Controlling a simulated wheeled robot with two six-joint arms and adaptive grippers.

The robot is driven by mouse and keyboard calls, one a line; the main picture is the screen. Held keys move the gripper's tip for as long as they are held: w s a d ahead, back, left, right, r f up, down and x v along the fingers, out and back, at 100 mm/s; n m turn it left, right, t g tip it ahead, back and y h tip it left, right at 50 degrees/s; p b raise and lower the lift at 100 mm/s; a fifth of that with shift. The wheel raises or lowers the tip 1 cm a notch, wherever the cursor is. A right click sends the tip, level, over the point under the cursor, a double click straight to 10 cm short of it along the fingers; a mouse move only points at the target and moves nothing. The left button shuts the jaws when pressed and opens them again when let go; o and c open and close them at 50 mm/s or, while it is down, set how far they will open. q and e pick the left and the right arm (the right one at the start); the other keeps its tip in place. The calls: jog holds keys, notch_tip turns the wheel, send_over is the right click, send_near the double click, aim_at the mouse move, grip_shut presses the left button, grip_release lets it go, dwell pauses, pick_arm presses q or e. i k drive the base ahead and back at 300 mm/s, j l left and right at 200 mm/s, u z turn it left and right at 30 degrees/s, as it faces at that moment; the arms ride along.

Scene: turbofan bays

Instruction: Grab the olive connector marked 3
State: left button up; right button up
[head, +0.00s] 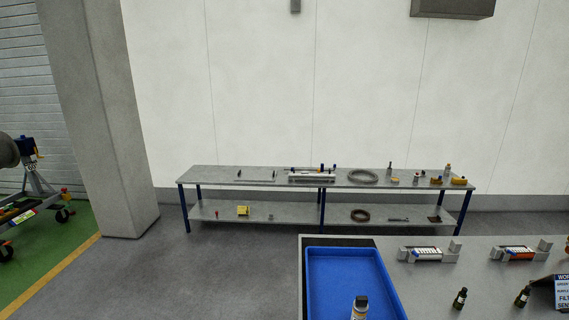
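Two small dark olive pieces stand on the grey table in the lower right of the head view. One olive piece (460,299) is to the right of the blue tray. The other olive piece (522,297) is further right, beside a dark sign. They may be connectors, but they are too small for me to read any number on them. Neither of my grippers is in view.
Two grey fixtures (428,253) (519,253) and a dark sign (542,292) stand there. A long two-level bench (270,180) with small parts is along the wall.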

aim_at(458, 304)
jog(key=k+l+z, duration=0.1)
jog(key=l, duration=0.25)
jog(key=k+l+z, duration=0.1)
jog(key=l, duration=0.25)
jog(key=k+l+z, duration=0.1)
jog(key=k+l, duration=0.15)
jog(key=k+l+z, duration=0.1)
jog(key=l, duration=0.4)
jog(key=k+l+z, duration=0.1)
jog(key=l, duration=0.3)
jog(key=k+l+z, duration=0.1)
jog(key=l, duration=0.25)
